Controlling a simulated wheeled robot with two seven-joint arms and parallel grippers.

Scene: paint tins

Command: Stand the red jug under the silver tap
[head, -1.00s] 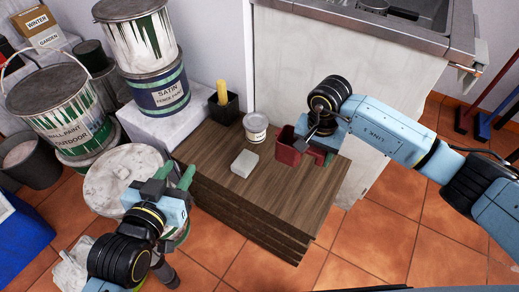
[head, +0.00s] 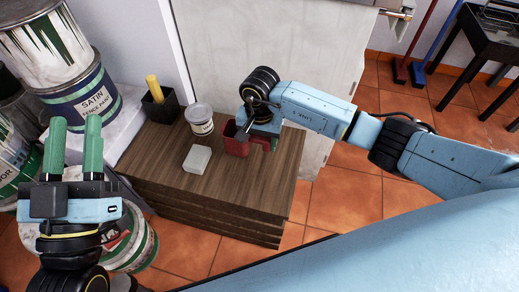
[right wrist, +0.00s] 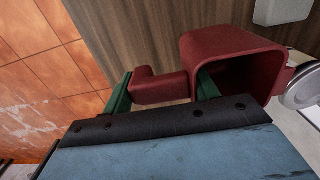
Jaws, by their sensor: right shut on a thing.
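The red jug (head: 235,143) is at the right back of the stacked wooden boards. I cannot tell whether it touches the top board. My right gripper (head: 264,138) is at its right side. The silver tap is not in view.
The wooden boards (head: 240,190) also carry a small white-lidded tin (head: 199,119), a pale block (head: 197,159) and a black holder (head: 159,108). A pale cabinet (head: 255,45) stands behind. Large paint tins (head: 82,95) crowd the left. Tiled floor (head: 350,210) is open at right.

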